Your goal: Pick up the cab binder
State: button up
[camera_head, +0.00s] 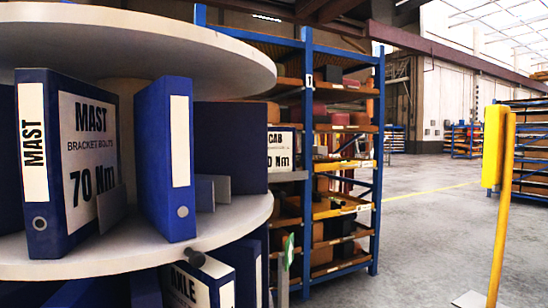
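A blue mast binder (68,160), labelled "MAST bracket bolts 70 Nm", stands upright at the left. Another blue binder (165,158) with a blank spine label stands upright beside it. My gripper is not in view.
The carousel's round shelf (130,255) has a top disc (130,45) close above the binders. Below is an axle binder (200,285). Small grey plates stand between the binders. A blue rack (308,150) is behind; a yellow post (497,200) stands right, with open floor between.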

aim_at(282, 139)
jog(key=i+l+u, duration=0.2)
jog(key=i+l, duration=0.2)
jog(key=i, duration=0.3)
jog(key=i+l+u, duration=0.2)
jog(key=i+l, duration=0.25)
jog(key=i, duration=0.2)
